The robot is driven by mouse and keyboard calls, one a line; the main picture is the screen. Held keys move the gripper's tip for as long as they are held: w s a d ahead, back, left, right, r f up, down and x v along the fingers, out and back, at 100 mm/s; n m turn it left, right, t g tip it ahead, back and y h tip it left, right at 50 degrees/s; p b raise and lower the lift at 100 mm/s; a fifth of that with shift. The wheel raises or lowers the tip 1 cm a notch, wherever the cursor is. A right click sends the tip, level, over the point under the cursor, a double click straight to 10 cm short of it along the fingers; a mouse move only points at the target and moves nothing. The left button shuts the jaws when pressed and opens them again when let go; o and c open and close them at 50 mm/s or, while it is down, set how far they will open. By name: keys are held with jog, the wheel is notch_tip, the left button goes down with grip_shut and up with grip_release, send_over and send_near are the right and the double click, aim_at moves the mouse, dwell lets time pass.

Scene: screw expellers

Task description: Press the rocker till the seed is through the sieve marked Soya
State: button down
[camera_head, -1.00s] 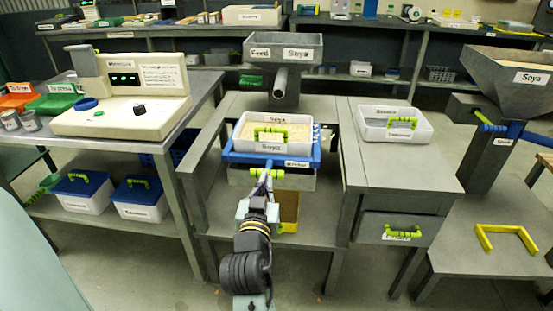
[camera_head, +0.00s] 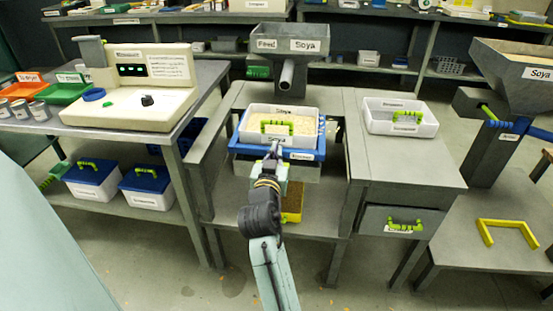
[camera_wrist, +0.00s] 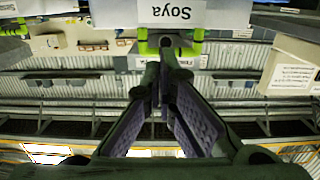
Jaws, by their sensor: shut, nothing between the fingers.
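In the wrist view the closed fingertips (camera_wrist: 165,52) overlap a green grip (camera_wrist: 198,36), just below the Soya label (camera_wrist: 170,12). I cannot tell whether they touch it.
A white tray (camera_head: 400,118) sits on the bench to the right, above a drawer (camera_head: 400,225). A cream machine (camera_head: 135,95) stands on the left table.

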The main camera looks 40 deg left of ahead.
jog(key=shift+w+a+f, duration=0.15)
jog(key=shift+w+f, duration=0.05)
jog(key=shift+f, duration=0.8)
jog(key=shift+w+a+f, duration=0.1)
jog(key=shift+w+f, duration=0.1)
jog(key=shift+f, duration=0.8)
